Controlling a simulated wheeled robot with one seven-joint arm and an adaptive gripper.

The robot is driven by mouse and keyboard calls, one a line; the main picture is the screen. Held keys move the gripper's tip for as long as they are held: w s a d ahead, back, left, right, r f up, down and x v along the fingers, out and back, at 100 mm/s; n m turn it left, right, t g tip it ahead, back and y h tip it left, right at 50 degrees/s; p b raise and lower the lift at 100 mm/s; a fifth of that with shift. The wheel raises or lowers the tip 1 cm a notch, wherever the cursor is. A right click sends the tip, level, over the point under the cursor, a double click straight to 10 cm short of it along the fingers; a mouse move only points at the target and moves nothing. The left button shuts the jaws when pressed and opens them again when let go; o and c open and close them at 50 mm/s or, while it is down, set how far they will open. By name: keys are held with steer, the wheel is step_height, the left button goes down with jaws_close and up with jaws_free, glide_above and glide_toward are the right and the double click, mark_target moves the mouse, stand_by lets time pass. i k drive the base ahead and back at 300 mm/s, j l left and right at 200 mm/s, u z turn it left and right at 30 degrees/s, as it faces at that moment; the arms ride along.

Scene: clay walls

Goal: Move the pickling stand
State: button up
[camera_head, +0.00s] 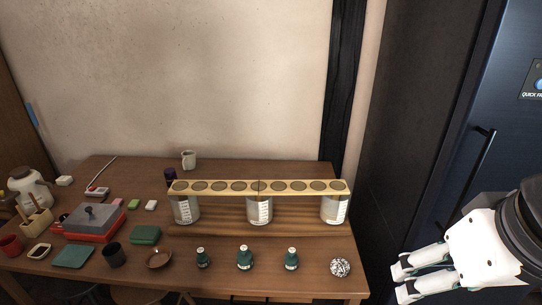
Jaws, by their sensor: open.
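The pickling stand (248,187) is a long pale wooden bar with a row of round dark openings. It stands toward the right of the brown wooden table. Under it are three labelled clear jars, at the left (186,209), the middle (260,210) and the right (335,208). My gripper (398,283) is white, open and empty. It is at the lower right, beyond the table's right edge and apart from the stand.
Green bottles (245,258) and a speckled ball (340,267) stand in front of the stand. A red-based box (95,222) and several small items crowd the left. A dark fridge (445,130) stands at right.

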mark_target(259, 216)
steer(key=i+j, duration=0.15)
steer(key=j, duration=0.2)
steer(key=i+j, duration=0.35)
steer(key=j, duration=0.3)
steer(key=i+j, duration=0.15)
steer(key=j, duration=0.2)
